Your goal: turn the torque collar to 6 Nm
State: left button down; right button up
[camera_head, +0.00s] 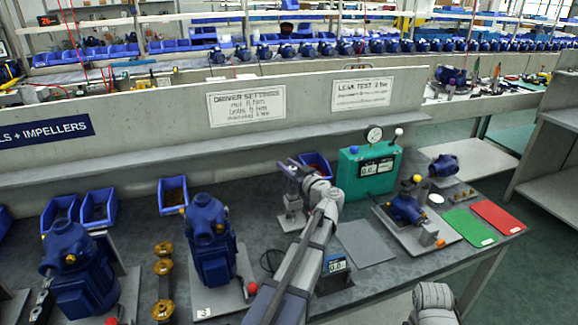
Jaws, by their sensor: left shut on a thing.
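My left arm reaches up the middle of the bench. Its gripper (291,170) is shut at the upper end of a small upright tool on a pale stand (291,219). The torque collar itself cannot be made out; the gripper covers that part, and I cannot read any setting on it. A "driver settings" sign (247,105) hangs on the wall behind; its small lines are hard to read. Part of my right arm shows at the bottom right, but its gripper is out of view.
A green test box (352,185) with a gauge stands right of my left gripper. A blue bin (316,160) is close behind. Blue pumps (210,240) stand left. A small display unit (336,266) sits beside my left forearm. A grey mat (364,243) is bare.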

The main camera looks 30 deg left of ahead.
aim_at(295, 171)
dwell(0.3)
pick_arm(q)
jog(key=c, duration=0.6)
grip_release()
jog(key=shift+o, duration=0.2)
jog(key=shift+v, duration=3.95)
